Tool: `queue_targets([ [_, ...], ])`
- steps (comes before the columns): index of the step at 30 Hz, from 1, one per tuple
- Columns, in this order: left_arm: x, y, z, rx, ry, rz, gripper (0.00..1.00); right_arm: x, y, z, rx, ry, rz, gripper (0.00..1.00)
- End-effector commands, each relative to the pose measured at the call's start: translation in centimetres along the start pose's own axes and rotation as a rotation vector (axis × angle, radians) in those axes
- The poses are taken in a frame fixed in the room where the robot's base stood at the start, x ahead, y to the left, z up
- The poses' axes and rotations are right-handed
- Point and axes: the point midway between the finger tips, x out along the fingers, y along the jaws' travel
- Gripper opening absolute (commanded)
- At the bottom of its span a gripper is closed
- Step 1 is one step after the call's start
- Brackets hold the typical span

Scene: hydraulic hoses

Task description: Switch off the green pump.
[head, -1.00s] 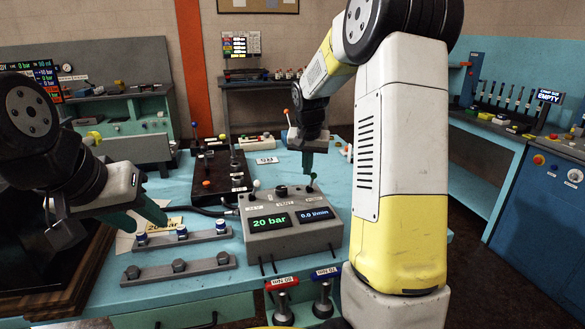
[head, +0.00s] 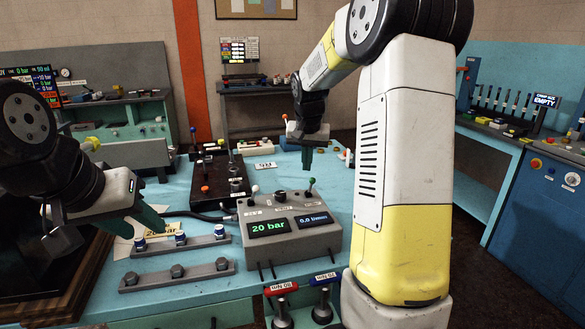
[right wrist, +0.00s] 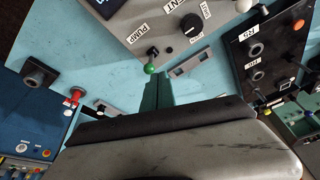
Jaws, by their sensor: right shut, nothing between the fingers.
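The grey pump control box (head: 290,237) stands on the blue table, its displays reading 20 bar and 0.0 l/min. A lever with a green knob (head: 312,182) rises from its back right. The green knob (right wrist: 150,68) also shows in the right wrist view, beside the label PUMP. My right gripper (head: 307,169) is shut and empty, just above and behind the green knob in the head view; its fingertips (right wrist: 158,80) look close to the knob, but contact cannot be told. My left gripper (head: 150,218) hangs over the table's left side; its finger gap is unclear.
A white-knobbed lever (head: 255,189) and a dark dial (head: 281,194) share the box. A dark valve block (head: 218,175) stands behind left. Grey rails (head: 178,275) with fittings lie front left. Red and blue handles (head: 281,289) stand at the front edge.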

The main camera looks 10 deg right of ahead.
Motion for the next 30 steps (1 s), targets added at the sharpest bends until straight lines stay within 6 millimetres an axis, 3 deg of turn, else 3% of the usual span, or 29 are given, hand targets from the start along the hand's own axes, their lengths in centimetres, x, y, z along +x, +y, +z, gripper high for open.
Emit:
queue_targets([
  [6,0.0,0.0,0.0,0.0,0.0,0.0,0.39,-4.5,0.8,-0.5,0.0,0.005,-0.002,0.0],
  [12,0.0,0.0,0.0,0.0,0.0,0.0,0.39,-7.2,1.4,-0.6,-0.002,0.002,-0.001,0.0],
  [26,0.0,0.0,0.0,0.0,0.0,0.0,0.39,-8.0,1.5,-0.5,-0.003,0.0,-0.001,0.0],
  [30,0.0,0.0,0.0,0.0,0.0,0.0,0.39,-9.4,1.6,1.1,-0.024,0.008,-0.027,0.0],
])
